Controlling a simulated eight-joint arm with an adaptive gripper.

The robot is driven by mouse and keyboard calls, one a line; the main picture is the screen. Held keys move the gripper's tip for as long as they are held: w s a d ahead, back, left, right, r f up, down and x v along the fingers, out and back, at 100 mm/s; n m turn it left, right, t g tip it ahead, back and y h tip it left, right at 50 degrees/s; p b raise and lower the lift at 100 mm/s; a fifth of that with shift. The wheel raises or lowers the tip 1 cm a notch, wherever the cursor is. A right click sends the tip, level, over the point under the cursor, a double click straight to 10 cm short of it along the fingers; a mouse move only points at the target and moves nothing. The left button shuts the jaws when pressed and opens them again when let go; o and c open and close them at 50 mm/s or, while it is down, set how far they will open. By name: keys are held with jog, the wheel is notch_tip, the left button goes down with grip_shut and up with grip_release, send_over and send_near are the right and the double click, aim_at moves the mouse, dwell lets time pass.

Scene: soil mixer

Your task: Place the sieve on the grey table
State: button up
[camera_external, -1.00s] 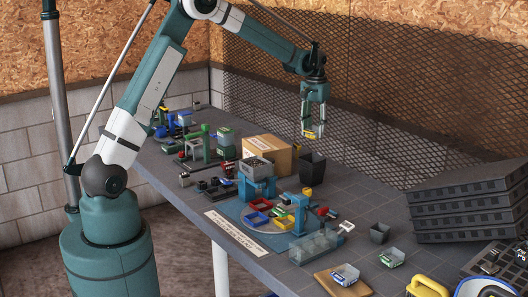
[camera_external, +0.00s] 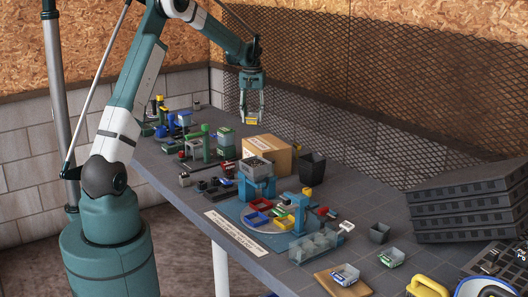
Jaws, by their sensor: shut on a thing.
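My gripper (camera_external: 251,118) hangs above the back part of the grey table (camera_external: 385,205), fingers pointing down. It is shut on a small yellow thing (camera_external: 252,121) between its fingertips. This is too small in the picture to tell whether it is the sieve. The held thing is clear of the table, in front of the mesh wall. A grey, square, open-topped box with a speckled inside (camera_external: 256,165) sits on a blue stand (camera_external: 257,188) in the middle of the table.
A cardboard box (camera_external: 268,154) and a black bin (camera_external: 312,169) stand near the middle. Several small devices line the left part of the table. A blue mat with coloured trays (camera_external: 259,218) lies in front. Black crates (camera_external: 465,205) are stacked at right. Bare tabletop shows right of the bin.

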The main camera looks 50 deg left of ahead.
jog(key=s+a+n, duration=0.2)
jog(key=s+a, duration=0.6)
jog(key=a, duration=0.3)
jog(key=s+a+n, duration=0.3)
jog(key=s+a, duration=0.5)
jog(key=a, duration=0.3)
jog(key=n, duration=0.4)
send_over(151, 158)
notch_tip(151, 158, down, 9)
jog(key=shift+d+f, duration=0.15)
jog(key=shift+f, duration=0.85)
jog(key=shift+f+b, duration=0.3)
jog(key=shift+f, duration=2.8)
jog(key=shift+f, duration=0.1)
jog(key=shift+f, duration=1.8)
jog(key=shift+f+b, duration=0.1)
jog(key=shift+b, duration=0.2)
